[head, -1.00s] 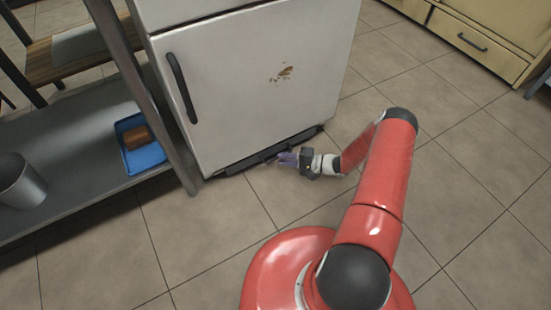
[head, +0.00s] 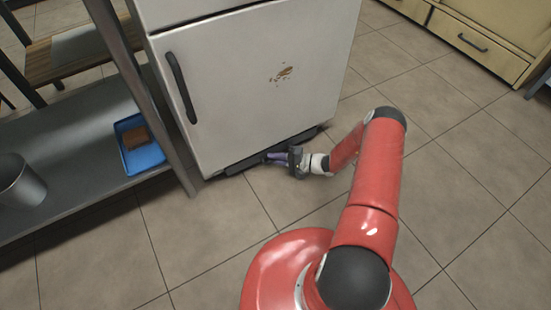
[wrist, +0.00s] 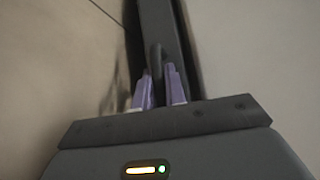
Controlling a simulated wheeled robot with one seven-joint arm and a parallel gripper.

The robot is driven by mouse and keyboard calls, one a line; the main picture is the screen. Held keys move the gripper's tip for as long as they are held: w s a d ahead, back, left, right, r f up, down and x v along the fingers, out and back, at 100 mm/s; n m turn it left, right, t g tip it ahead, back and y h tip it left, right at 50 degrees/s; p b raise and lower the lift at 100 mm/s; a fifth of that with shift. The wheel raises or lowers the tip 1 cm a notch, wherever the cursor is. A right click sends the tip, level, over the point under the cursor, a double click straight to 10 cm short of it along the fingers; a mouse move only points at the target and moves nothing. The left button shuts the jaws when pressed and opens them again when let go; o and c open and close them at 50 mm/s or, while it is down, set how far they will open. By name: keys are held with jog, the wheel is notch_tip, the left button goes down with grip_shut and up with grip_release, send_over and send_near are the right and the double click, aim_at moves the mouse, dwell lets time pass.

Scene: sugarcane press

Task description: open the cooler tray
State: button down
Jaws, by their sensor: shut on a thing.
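The cooler (head: 262,85) is a white cabinet with a dark vertical door handle (head: 180,88) and a brown stain on its door. The dark cooler tray (head: 235,166) is low at the cooler's base, just above the floor. My gripper (head: 270,157) is at the front of the tray, with its purple fingers against it. In the wrist view, the fingers (wrist: 158,90) are shut on the dark tray handle (wrist: 155,58), which stands out from the tray front (wrist: 165,28). The inside of the tray is hidden.
A metal shelf (head: 75,150) stands left of the cooler, holding a blue tray (head: 145,160) with a brown block and a metal bucket (head: 18,182). Beige drawers (head: 480,38) stand at the upper right. The tiled floor (head: 450,200) on the right is clear.

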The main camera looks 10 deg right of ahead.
jog(key=s+d+p, duration=0.1)
jog(key=s+d, duration=0.1)
jog(key=s, duration=0.5)
jog(key=s+d+p, duration=0.1)
jog(key=s+d, duration=0.1)
jog(key=s, duration=0.5)
jog(key=s+d+p, duration=0.2)
jog(key=s+d, duration=0.1)
jog(key=s, duration=0.4)
jog(key=shift+s, duration=0.1)
jog(key=c, duration=1.7)
grip_release()
jog(key=v, duration=0.7)
jog(key=shift+s+d+r, duration=0.1)
jog(key=shift+s+d, duration=0.15)
jog(key=shift+d, duration=0.1)
